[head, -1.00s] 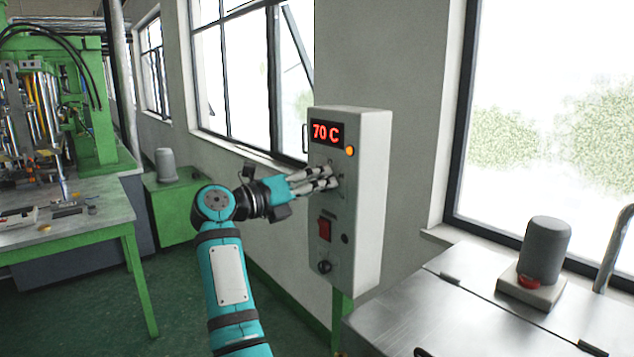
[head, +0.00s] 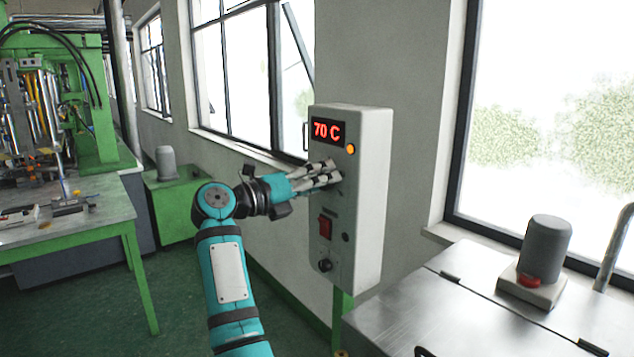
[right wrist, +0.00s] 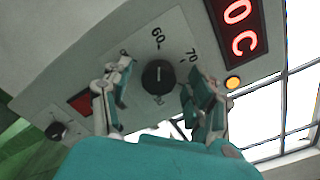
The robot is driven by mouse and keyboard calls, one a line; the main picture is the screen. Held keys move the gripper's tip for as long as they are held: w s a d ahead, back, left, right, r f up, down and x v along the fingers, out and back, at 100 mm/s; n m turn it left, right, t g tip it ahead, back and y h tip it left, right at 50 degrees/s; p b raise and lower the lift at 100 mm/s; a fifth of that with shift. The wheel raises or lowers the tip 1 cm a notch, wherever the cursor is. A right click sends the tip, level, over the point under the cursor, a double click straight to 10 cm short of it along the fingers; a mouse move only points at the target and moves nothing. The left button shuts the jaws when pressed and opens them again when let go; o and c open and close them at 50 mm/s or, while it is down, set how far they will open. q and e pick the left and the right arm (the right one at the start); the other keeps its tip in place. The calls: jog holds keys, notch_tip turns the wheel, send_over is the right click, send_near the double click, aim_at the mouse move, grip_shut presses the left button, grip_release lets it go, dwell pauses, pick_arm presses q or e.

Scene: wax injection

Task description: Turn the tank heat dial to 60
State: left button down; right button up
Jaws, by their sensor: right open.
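The grey control box (head: 370,215) on the wall has a red display (head: 327,131) reading 70 C. In the right wrist view the black round heat dial (right wrist: 158,77) sits on a pale plate with the marks 60 and 70 beside it. My right gripper (head: 333,173) is at the box front and hides the dial in the head view. In the right wrist view my right gripper (right wrist: 157,82) is open, with one finger on each side of the dial and gaps visible. Where the dial's pointer sits is unclear. My left gripper is not in view.
An orange lamp (head: 350,149) is beside the display. A red switch (head: 325,227) and a black knob (head: 325,266) are below the gripper. A metal-topped tank (head: 450,310) with a grey motor (head: 546,250) stands at right, a green-legged table (head: 110,210) at left.

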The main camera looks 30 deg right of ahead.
aim_at(330, 129)
notch_tip(330, 129, up, 10)
jog(key=shift+f, duration=0.1)
dwell(0.7)
